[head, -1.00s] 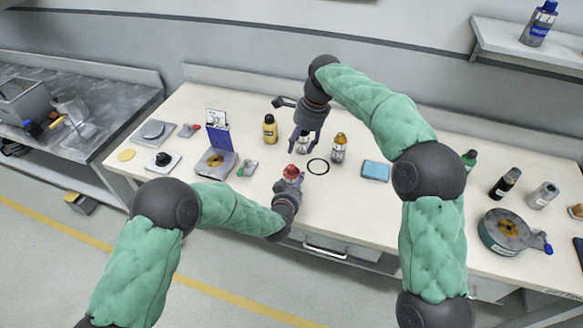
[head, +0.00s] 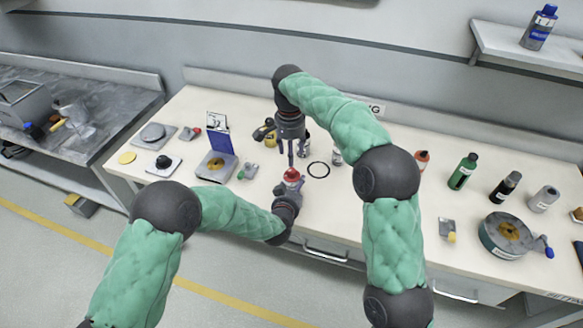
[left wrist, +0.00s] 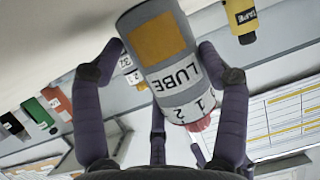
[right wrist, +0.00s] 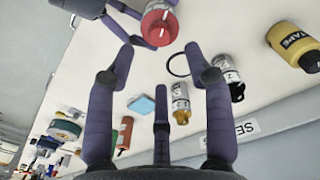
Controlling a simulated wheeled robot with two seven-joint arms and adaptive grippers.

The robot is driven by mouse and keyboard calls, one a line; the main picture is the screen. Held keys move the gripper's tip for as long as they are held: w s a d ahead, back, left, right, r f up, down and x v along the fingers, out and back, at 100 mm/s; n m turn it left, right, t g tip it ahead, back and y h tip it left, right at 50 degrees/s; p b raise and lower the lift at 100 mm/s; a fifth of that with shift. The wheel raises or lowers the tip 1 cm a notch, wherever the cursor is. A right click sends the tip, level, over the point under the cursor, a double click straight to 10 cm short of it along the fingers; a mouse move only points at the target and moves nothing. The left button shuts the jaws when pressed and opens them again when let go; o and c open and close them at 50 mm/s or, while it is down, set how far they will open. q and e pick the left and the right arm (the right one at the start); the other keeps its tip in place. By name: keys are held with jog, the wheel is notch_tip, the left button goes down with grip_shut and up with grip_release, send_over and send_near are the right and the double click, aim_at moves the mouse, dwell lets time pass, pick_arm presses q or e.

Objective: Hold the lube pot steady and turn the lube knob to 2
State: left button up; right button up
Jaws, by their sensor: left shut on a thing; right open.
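The lube pot (left wrist: 165,75) is a grey cylinder with an orange patch, a white LUBE label and a band with the numbers 1 and 2. Its red knob (head: 291,174) faces up at the middle of the bench's front part. My left gripper (head: 290,188) is shut around the pot's sides, also clear in the left wrist view (left wrist: 162,50). My right gripper (head: 294,158) is open and empty just above the red knob. In the right wrist view the knob (right wrist: 157,27) lies beyond and between the open fingertips, apparently without contact. The knob's set number cannot be told.
A black ring (head: 318,169) lies right of the pot. Small bottles (right wrist: 181,103) and a yellow TAPE bottle (right wrist: 295,46) stand behind it. A blue pad (right wrist: 142,104) lies farther right. A scale-like block with a blue panel (head: 217,164) stands left. The bench front edge is close.

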aim_at(292, 170)
notch_tip(292, 170, down, 7)
jog(key=shift+f, duration=0.1)
dwell(0.4)
grip_shut()
